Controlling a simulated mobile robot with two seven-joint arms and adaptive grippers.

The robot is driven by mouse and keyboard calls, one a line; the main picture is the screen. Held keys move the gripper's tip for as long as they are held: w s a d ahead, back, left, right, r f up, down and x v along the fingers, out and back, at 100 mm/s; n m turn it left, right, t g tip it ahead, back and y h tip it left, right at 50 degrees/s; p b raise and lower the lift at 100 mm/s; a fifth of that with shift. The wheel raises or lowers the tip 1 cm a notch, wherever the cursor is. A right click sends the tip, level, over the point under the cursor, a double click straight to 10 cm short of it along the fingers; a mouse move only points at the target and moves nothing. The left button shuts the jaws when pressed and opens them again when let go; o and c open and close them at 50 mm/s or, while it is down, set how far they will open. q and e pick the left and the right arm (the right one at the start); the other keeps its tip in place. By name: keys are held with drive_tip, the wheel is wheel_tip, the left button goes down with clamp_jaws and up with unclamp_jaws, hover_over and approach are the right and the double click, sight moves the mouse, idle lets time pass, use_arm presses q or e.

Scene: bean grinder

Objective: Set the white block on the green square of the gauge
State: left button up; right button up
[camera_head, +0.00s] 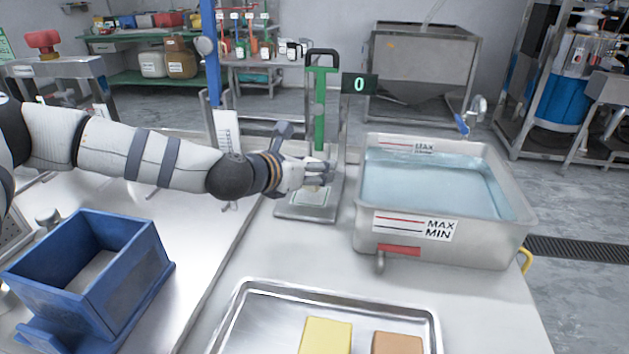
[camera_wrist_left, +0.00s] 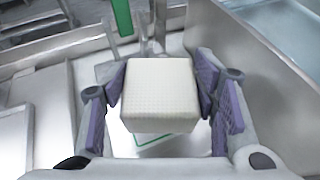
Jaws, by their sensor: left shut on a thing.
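The white block (camera_wrist_left: 160,95) is held between the two purple-padded fingers of my left gripper (camera_wrist_left: 160,88) in the wrist view. In the head view my left gripper (camera_head: 320,174) is over the base plate of the gauge (camera_head: 290,211); its fingers mostly hide the block there. Part of the green square's outline (camera_wrist_left: 152,141) shows below the block in the wrist view, and the block covers the rest. The block looks raised above the plate, but the exact gap is hard to tell. The gauge has a green upright and a display (camera_head: 360,86) reading 0. My right gripper is not in view.
A water-filled metal basin (camera_head: 378,238) stands close to the right of the gauge. A metal tray (camera_head: 262,300) with a yellow block (camera_head: 326,336) and a brown block (camera_head: 398,343) lies in front. A blue bin (camera_head: 130,262) stands at the left.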

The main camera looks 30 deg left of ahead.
use_arm(q)
drive_tip(key=f, duration=0.3)
drive_tip(key=w+f+b, duration=0.1)
drive_tip(key=shift+w+a+f, duration=0.1)
drive_tip(key=shift+a+f, duration=0.1)
drive_tip(key=shift+a, duration=0.15)
drive_tip(key=shift+r, duration=0.2)
drive_tip(key=shift+f, duration=0.3)
drive_tip(key=o, duration=1.3)
drive_tip(key=shift+r, duration=0.1)
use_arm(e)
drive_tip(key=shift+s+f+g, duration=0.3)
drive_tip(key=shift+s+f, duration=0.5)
